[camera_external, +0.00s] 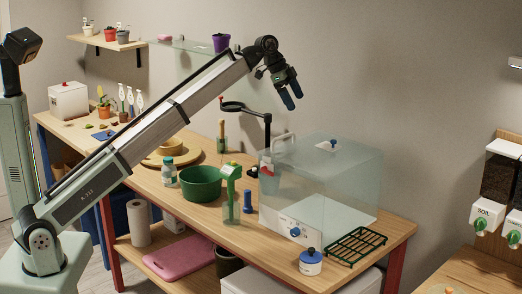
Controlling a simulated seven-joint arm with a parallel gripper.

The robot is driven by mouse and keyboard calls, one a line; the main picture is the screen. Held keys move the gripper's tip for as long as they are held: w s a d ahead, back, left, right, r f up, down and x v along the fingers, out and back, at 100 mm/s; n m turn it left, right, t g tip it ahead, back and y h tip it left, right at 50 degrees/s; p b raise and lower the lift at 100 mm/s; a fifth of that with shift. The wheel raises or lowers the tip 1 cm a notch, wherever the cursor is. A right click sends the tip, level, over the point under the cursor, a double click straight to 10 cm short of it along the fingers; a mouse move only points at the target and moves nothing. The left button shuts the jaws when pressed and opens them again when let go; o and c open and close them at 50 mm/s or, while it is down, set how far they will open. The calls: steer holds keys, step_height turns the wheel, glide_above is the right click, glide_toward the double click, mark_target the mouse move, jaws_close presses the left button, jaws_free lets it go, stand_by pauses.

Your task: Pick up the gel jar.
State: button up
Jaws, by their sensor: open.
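A small white jar with a blue knobbed lid (310,263) stands upright at the front edge of the wooden bench. It looks like the gel jar, but its label is too small to read. My gripper (292,97) is high above the bench, with its two dark blue fingers pointing down. It is open and empty, well above and apart from the jar.
A clear box with a white control panel (292,228) stands behind the jar. A green wire rack (357,246) lies right of it. A green bowl (201,184), a white bottle (168,173) and a green-topped dispenser (231,190) stand to the left.

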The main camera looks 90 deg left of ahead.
steer(key=w+d+m+g+y, duration=0.15)
steer(key=d+m, duration=0.35)
steer(key=d, duration=0.7)
steer(key=w+d+m+g, duration=0.1)
steer(key=w+d+m, duration=0.3)
steer(key=d, duration=0.7)
step_height(320, 180, up, 2)
steer(key=m+y, duration=0.3)
steer(key=m, duration=0.9)
glide_above(310, 252)
steer(key=s+d, duration=0.2)
steer(key=d, duration=0.1)
steer(key=a+f, duration=0.1)
steer(key=f, duration=1.2)
steer(key=w+a+f, duration=0.1)
steer(key=f, duration=1.1)
steer(key=w+a+f, duration=0.1)
steer(key=a+f, duration=0.1)
steer(key=f, duration=1.1)
steer(key=shift+w+f, duration=0.25)
steer(key=shift+f, duration=0.1)
steer(key=shift+c, duration=0.5)
steer(key=shift+r, duration=0.1)
steer(key=c, duration=1.2)
steer(key=shift+c, duration=0.2)
